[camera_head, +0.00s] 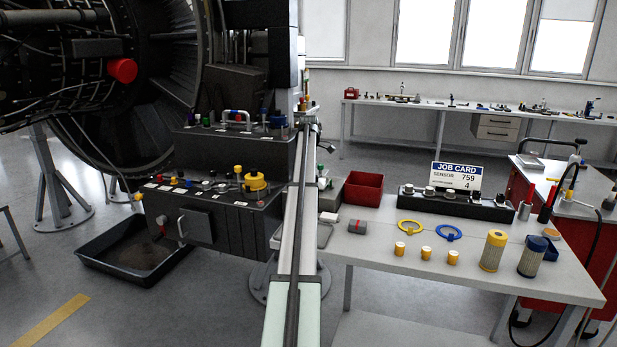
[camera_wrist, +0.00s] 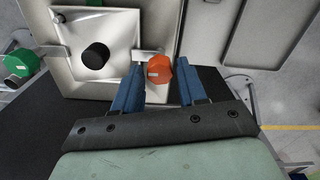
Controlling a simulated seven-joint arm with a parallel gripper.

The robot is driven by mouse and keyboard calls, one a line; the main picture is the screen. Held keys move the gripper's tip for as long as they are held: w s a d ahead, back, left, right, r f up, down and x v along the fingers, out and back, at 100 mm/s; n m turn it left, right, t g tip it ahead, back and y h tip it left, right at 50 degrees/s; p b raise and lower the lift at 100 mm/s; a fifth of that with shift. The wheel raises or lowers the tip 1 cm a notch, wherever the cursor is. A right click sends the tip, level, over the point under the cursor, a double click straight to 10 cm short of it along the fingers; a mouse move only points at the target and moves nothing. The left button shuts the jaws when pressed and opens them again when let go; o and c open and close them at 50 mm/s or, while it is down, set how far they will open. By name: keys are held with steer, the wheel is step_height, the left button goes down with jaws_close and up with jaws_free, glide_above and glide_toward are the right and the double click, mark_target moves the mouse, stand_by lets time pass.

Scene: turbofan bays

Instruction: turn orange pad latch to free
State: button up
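The orange pad latch (camera_wrist: 159,69) shows in the wrist view as a faceted orange knob with a small pale label, at the edge of a pale metal panel (camera_wrist: 118,22). My gripper (camera_wrist: 160,68) is open, with one blue finger to the left of the orange latch and one to the right. A narrow gap shows on each side of it. Whether the fingertips are level with the latch or short of it I cannot tell. In the head view my arm reaches away toward the engine bays; I cannot make out the fingers or the orange latch there.
In the wrist view a black knob (camera_wrist: 96,55) stands on the panel left of my gripper, and a green knob (camera_wrist: 19,63) is at the far left. In the head view, the bench (camera_head: 375,245) right of my arm carries a red bin (camera_head: 363,188), rings and filters.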

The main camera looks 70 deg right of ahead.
jaws_close()
steer(key=shift+m, duration=0.3)
steer(key=m, duration=0.3)
steer(key=shift+m, duration=0.3)
steer(key=m, duration=0.4)
steer(key=shift+m, duration=0.3)
steer(key=m, duration=0.4)
steer(key=shift+m, duration=2.5)
